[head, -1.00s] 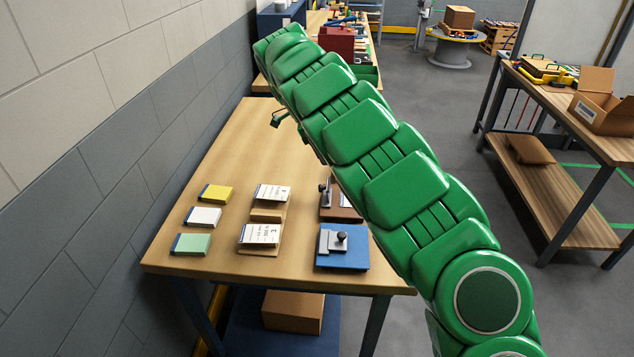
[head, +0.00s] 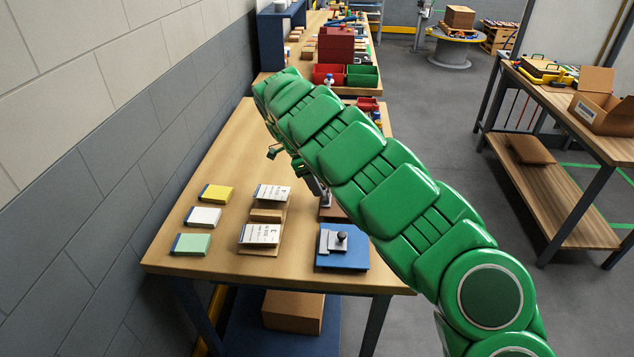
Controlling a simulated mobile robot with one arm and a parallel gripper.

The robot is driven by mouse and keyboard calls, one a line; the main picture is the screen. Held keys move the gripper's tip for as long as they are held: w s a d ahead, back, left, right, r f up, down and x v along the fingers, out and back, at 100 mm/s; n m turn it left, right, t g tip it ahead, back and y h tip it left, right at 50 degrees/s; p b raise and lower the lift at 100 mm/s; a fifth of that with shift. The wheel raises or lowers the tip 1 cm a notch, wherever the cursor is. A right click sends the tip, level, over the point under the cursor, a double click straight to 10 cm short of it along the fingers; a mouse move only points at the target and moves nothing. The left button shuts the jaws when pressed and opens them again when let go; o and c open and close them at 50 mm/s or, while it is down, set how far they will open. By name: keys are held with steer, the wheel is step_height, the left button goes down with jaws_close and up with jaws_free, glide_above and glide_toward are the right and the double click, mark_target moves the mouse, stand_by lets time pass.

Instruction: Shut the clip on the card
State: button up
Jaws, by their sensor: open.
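A blue block (head: 340,258) at the front right of the table carries a grey metal clip (head: 326,240) with a black knob. I cannot tell whether that clip is shut. A second, brown block (head: 333,213) stands behind it, mostly hidden by my arm, with a grey and black fitting partly showing. Two white printed cards, the rear one (head: 272,192) and the front one (head: 260,234), rest on wooden stands to their left. My gripper (head: 287,159) shows only in part under the arm, open, above the table behind the rear card and brown block.
Yellow (head: 216,193), white (head: 203,217) and green (head: 192,245) pads lie at the table's left. The table's (head: 225,150) rear left is bare. Red (head: 328,74) and green (head: 362,77) bins stand on the bench beyond. The wall borders the left.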

steer(key=shift+d+f, duration=0.1)
steer(key=shift+f, duration=0.1)
jaws_close()
